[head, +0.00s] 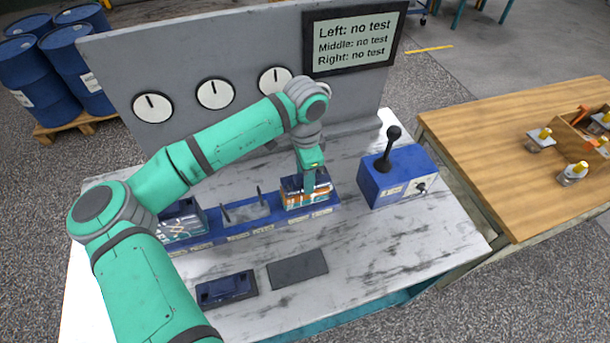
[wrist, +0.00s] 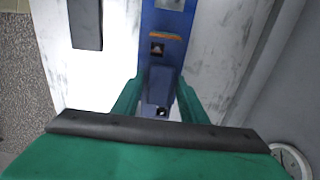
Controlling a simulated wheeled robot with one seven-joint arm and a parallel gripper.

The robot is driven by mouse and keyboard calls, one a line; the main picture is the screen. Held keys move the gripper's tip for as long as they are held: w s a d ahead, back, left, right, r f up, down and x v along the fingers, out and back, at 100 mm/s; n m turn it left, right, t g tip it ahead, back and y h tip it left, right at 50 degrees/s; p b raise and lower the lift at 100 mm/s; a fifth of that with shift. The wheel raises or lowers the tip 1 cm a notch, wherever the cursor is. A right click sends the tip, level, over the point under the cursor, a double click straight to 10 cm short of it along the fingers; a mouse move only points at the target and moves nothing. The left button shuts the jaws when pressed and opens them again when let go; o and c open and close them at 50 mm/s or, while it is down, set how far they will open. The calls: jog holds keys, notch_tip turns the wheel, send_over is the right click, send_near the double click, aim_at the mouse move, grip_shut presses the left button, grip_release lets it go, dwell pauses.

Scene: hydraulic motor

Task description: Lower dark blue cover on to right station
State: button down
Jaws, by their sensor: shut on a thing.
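My gripper (head: 309,187) points down over the right station of the long blue base (head: 262,231) in the head view. In the wrist view, its two teal fingers (wrist: 158,103) are shut on the dark blue cover (wrist: 160,82). The right station (head: 296,206) holds a block with orange and white markings (head: 293,197), right under the gripper. The fingers hide much of the cover in the head view. I cannot tell whether the cover is touching the block or is just above it.
The left station holds a patterned block with a dark blue top (head: 182,222); the middle has two upright pins (head: 243,208). A blue lever box (head: 398,178) stands close right. In front lie a dark blue part (head: 226,288) and a bare dark pad (head: 298,269). Gauges stand behind.

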jog(key=shift+f, duration=0.55)
jog(key=c, duration=1)
grip_release()
notch_tip(320, 180, up, 11)
jog(key=shift+f, duration=0.1)
